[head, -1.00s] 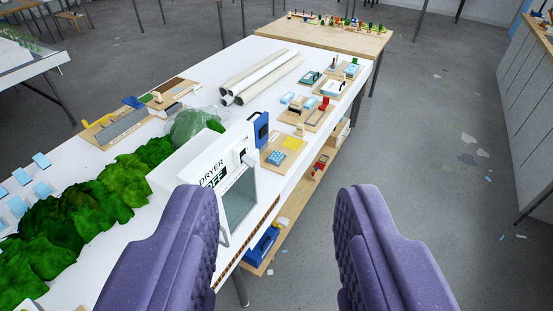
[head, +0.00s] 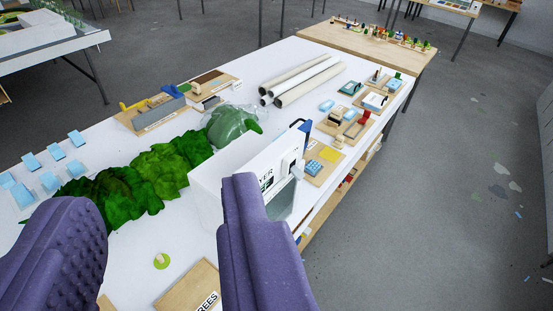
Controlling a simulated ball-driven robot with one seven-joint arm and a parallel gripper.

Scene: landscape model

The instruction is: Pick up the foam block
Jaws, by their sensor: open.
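Several small light-blue blocks that look like foam (head: 57,151) lie spaced apart on the white table (head: 180,240) at the left. Other light-blue pieces (head: 326,106) lie near the wooden trays farther back on the right; I cannot tell which one is the foam block. My gripper (head: 160,196) has two padded purple fingers, spread wide apart with nothing between them. It is in front of the table scene, and the light-blue blocks at the left are beyond its left finger. The right finger hides part of the white dryer box.
A white dryer box (head: 215,185) stands on the table. Green foliage clumps (head: 155,170) and a green bag (head: 228,125) lie beside it. Grey-white tubes (head: 310,82) lie behind. A wooden board (head: 185,290) is near the front. Open floor lies at the right.

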